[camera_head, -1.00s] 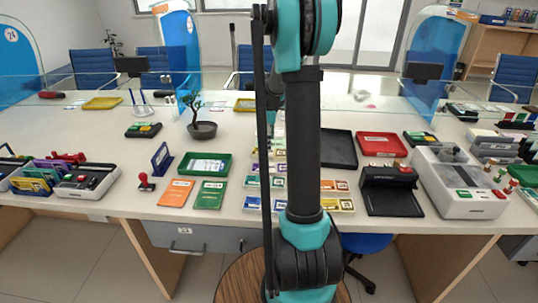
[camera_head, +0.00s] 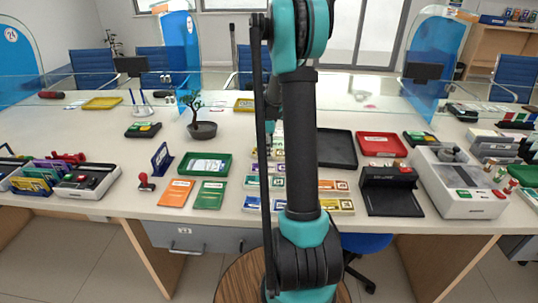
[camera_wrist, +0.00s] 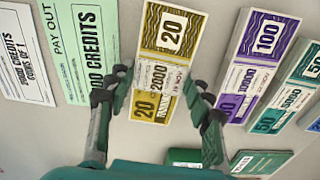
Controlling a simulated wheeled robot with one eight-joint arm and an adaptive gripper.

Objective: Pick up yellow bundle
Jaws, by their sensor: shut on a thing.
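The yellow bundle (camera_wrist: 172,50), printed with "20" and "2000", lies lengthwise between the fingers of my gripper (camera_wrist: 163,86) in the wrist view. The gripper is shut on it, with one finger at each long side. Whether the bundle touches the counter is hard to tell. In the head view my own arm hides the gripper and the held bundle.
In the wrist view, a purple bundle (camera_wrist: 258,65) and a teal bundle (camera_wrist: 300,88) lie to the right. A green slip (camera_wrist: 88,45) and a white slip (camera_wrist: 22,55) lie left. The head view shows a black tray (camera_head: 335,148) and a red tray (camera_head: 381,145).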

